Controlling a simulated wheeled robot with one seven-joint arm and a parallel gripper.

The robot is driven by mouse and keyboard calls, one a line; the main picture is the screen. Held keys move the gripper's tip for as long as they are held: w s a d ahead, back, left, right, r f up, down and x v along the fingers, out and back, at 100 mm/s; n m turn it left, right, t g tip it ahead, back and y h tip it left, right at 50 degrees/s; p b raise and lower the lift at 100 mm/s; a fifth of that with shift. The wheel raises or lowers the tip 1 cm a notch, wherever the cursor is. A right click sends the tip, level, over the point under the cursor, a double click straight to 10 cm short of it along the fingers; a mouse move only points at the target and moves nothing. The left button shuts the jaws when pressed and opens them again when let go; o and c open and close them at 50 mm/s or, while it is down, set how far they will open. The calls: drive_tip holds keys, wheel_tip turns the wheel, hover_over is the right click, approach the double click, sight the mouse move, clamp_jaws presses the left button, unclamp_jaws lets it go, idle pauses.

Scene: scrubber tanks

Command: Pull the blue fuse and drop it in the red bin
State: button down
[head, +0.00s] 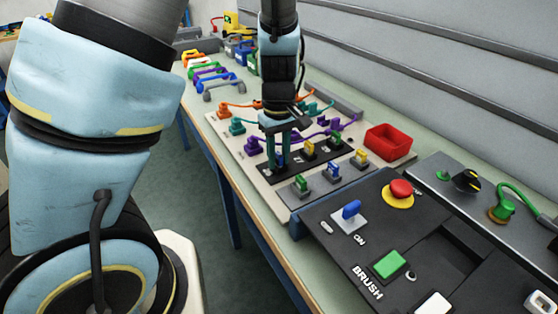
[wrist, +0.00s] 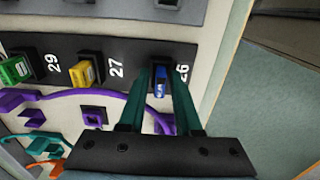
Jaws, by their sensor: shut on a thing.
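The blue fuse (wrist: 160,88) sits in the black socket labelled 26, between the fingertips of my gripper (wrist: 165,82), which is shut on it. In the head view my gripper (head: 279,160) points down at the near left end of the black fuse strip (head: 318,164); I cannot make out the fuse there. The fuse looks seated in its socket, not visibly raised.
Yellow (wrist: 87,73) and green (wrist: 15,69) fuses stand in the same strip. Grey blocks with coloured pieces (head: 332,172) line the near edge. Purple cables (wrist: 65,93) run beside the strip. A control panel with a red button (head: 400,189) lies in front.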

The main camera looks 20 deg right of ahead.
sight(279, 154)
unclamp_jaws()
idle(0.5)
drive_tip(key=shift+r, duration=0.15)
wheel_tip(279, 154, up, 11)
drive_tip(key=shift+f, duration=0.2)
drive_tip(key=shift+c, duration=0.4)
